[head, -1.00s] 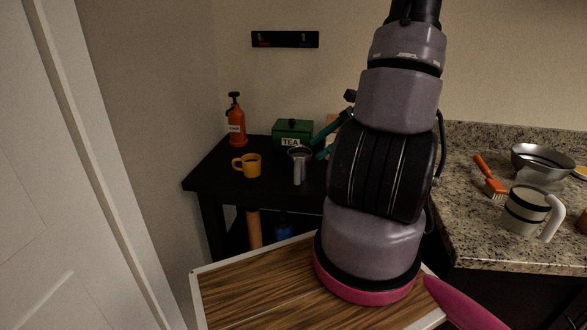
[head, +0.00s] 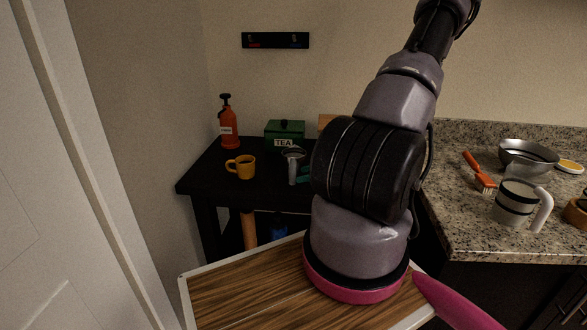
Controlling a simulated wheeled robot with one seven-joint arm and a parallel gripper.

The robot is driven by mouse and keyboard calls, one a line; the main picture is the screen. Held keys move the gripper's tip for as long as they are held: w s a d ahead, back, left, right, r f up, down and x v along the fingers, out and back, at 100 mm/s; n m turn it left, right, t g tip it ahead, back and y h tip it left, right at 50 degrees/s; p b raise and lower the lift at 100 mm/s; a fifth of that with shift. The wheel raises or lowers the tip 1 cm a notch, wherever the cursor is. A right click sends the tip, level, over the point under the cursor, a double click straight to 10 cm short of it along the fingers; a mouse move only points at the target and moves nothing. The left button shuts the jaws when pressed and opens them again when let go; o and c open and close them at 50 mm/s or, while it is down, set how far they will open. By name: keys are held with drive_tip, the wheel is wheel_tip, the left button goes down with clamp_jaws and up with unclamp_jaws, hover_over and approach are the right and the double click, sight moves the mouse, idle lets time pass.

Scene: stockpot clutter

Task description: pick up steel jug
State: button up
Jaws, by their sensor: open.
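The steel jug (head: 292,163) stands upright on the black table (head: 210,172), with its handle toward me. My gripper (head: 304,174) is mostly hidden behind my own arm. Only a teal finger part shows, low at the right side of the jug. The gripper is open. I cannot tell whether the finger touches the jug or where the other finger is.
A yellow mug (head: 242,167), a red spray bottle (head: 229,125) and a green tea tin (head: 285,134) stand around the jug. The right counter (head: 455,215) holds a metal bowl (head: 527,157), an orange brush (head: 478,172) and a striped mug (head: 514,203).

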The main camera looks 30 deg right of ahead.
sight(292, 175)
drive_tip(key=x, duration=0.5)
drive_tip(key=shift+s+a+r, duration=0.1)
drive_tip(key=shift+a+r, duration=0.05)
drive_tip(key=shift+r, duration=0.05)
clamp_jaws()
idle(1.1)
